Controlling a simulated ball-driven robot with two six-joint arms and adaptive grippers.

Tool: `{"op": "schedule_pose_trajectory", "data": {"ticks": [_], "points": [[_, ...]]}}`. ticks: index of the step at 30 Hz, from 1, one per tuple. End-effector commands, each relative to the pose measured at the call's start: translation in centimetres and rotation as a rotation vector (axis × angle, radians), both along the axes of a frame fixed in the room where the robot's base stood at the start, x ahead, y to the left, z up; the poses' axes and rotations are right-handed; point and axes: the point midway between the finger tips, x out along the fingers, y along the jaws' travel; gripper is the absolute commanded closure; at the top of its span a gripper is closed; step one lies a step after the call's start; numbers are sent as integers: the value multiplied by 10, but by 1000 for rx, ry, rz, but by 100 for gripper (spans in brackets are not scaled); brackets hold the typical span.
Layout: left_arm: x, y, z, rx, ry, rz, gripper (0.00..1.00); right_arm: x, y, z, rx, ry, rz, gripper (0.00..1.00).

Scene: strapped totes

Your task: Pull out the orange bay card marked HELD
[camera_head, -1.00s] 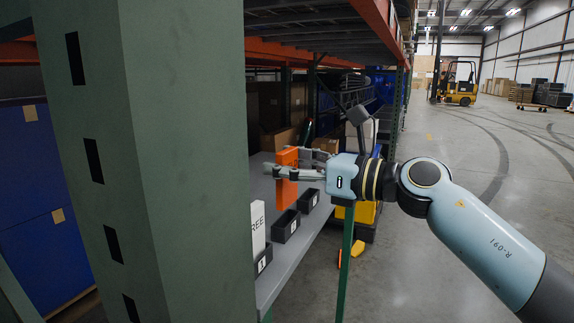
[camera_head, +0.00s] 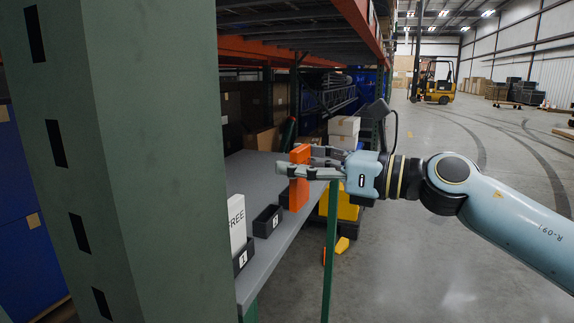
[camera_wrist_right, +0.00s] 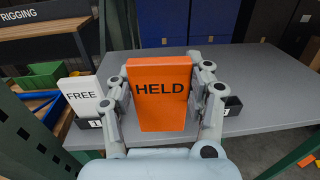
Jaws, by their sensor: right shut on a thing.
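The orange bay card marked HELD (camera_wrist_right: 160,92) is upright between the fingers of my right gripper (camera_wrist_right: 160,84), its lettering facing the wrist camera. In the head view the orange card (camera_head: 299,177) shows edge-on at the shelf's front edge, with the right gripper (camera_head: 312,164) shut on it from the right. The card is clear of the black holder marked 2 (camera_head: 267,222), which looks empty. A white FREE card (camera_head: 237,222) stands in the holder marked 1 (camera_head: 243,257). My left gripper is not in view.
The grey shelf (camera_head: 250,177) is mostly clear behind the holders. A green rack upright (camera_head: 120,160) fills the left, and a thin green post (camera_head: 330,235) stands below the gripper. Boxes stand farther back. The aisle floor (camera_head: 440,260) at right is open.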

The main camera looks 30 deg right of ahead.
Motion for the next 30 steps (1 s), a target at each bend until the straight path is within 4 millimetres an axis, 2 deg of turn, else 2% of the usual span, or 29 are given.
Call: {"op": "schedule_pose_trajectory", "data": {"ticks": [15,26,30], "points": [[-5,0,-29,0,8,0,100,-31,-23,-4,-3,1,3,87],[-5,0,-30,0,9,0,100,-33,-25,0,1,2,1,87],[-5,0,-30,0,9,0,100,-38,-17,-6,5,1,1,87]]}}
